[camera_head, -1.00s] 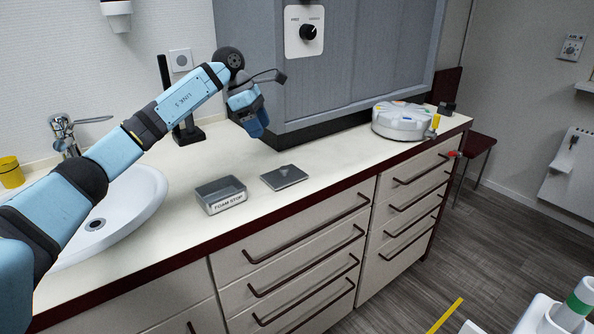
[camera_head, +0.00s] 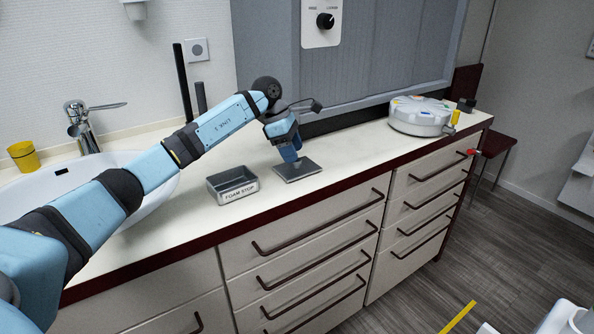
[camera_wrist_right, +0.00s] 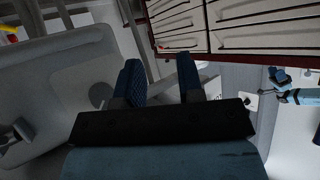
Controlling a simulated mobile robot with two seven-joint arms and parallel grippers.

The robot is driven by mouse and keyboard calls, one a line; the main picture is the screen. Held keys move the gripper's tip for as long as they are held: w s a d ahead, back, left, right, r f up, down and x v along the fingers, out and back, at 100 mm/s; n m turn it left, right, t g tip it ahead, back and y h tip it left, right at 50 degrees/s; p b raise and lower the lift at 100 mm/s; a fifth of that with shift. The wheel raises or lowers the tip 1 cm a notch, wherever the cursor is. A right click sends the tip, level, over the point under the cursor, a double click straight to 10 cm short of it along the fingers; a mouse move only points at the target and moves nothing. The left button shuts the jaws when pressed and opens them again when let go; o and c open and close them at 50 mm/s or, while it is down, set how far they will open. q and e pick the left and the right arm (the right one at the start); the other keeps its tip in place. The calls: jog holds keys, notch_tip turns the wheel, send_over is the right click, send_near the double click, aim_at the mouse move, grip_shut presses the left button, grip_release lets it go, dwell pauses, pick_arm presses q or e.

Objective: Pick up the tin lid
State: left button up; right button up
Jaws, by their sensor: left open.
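The tin lid (camera_head: 306,170) is a flat grey square plate lying on the cream counter in the head view. The open grey tin (camera_head: 238,192), labelled "FOAM STOP", stands just left of it. My left gripper (camera_head: 291,158) is open and points down at the middle of the lid. Its blue fingers hide that part of the lid, and I cannot tell whether they touch it. My right gripper (camera_wrist_right: 159,68) shows in the right wrist view, its two blue fingers apart with nothing between them, away from the lid.
A white sink (camera_head: 150,200) with a tap (camera_head: 82,127) and a yellow cup (camera_head: 24,157) are at left. A grey cabinet front (camera_head: 385,70) rises behind the lid. A round white device (camera_head: 420,121) stands at right. The counter (camera_head: 345,150) between lid and device is clear.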

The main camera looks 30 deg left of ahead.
aim_at(297, 165)
pick_arm(q)
jog(key=shift+x, duration=0.95)
jog(key=shift+w+d+f, duration=0.1)
jog(key=shift+f, duration=0.3)
grip_shut()
jog(key=shift+r, duration=0.1)
pick_arm(e)
jog(key=shift+r, duration=0.1)
